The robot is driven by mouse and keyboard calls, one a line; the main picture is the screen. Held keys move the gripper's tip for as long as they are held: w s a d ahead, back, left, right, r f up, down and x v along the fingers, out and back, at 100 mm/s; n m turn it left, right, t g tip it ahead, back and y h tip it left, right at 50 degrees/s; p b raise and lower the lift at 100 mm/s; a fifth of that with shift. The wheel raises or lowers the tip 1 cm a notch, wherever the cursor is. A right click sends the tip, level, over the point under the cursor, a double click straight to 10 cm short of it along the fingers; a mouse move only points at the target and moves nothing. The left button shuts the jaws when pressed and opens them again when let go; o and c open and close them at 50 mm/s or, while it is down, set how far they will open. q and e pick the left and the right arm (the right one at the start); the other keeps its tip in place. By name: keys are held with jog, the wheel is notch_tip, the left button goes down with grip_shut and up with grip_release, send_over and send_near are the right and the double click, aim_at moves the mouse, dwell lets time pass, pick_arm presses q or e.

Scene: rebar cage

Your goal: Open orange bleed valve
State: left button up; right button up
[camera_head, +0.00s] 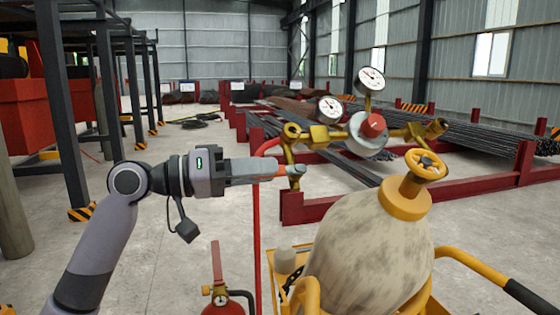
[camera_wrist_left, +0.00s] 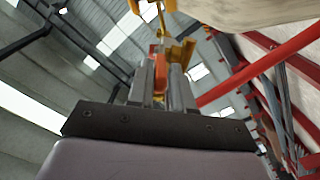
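In the left wrist view, orange (camera_wrist_left: 158,62) shows in the narrow gap between the two fingers. The fingers partly hide the valve, and I cannot tell whether they press on it. My right gripper is not in view.
Two white dial gauges (camera_head: 371,79) and a red knob (camera_head: 374,125) are on the regulator. A yellow handwheel (camera_head: 426,166) tops the cylinder. A red extinguisher (camera_head: 220,301) stands below my left arm. Red racks with rebar (camera_head: 470,148) lie behind. Open concrete floor is at left.

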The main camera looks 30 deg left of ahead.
aim_at(282, 170)
pick_arm(q)
jog(key=shift+p+x, duration=0.4)
jog(key=shift+x, duration=1.45)
grip_shut()
jog(key=shift+f, duration=0.1)
